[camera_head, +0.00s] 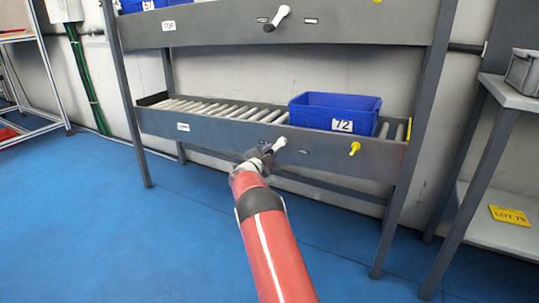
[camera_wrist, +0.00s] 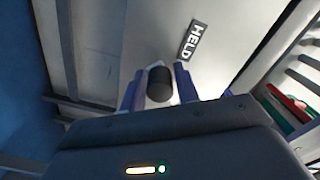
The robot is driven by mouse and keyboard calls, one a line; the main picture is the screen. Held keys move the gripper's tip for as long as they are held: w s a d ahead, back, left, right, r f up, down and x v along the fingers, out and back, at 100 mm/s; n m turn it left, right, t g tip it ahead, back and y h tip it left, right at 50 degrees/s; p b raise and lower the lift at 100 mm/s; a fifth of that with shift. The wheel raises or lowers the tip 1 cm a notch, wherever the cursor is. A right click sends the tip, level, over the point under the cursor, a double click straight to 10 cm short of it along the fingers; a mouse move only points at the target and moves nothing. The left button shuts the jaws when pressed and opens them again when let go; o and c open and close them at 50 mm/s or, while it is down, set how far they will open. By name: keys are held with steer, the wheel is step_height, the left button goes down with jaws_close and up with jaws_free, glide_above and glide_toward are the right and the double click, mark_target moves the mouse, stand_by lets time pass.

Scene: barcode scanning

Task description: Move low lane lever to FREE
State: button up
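The low lane lever (camera_head: 280,144) is a short white handle on the front rail of the lower lane, pointing up and right from its dark end. My gripper (camera_head: 262,156) is right at it, reaching up from below and partly hiding its lower end. In the wrist view, a black round lever part (camera_wrist: 159,84) sits between the two fingers of my gripper (camera_wrist: 157,88). The fingers stand apart, with narrow gaps beside the black part; firm contact is not visible. A HELD label (camera_wrist: 193,40) is on the rail beyond the right finger. No FREE label is readable.
A blue bin (camera_head: 335,112) marked 72 stands on the lower rollers (camera_head: 215,108). A yellow knob (camera_head: 355,148) sticks out of the rail to the right. The upper lane has its own white lever (camera_head: 277,18). A grey table (camera_head: 505,92) stands at right. The blue floor (camera_head: 110,240) in front is clear.

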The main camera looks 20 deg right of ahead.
jaws_close()
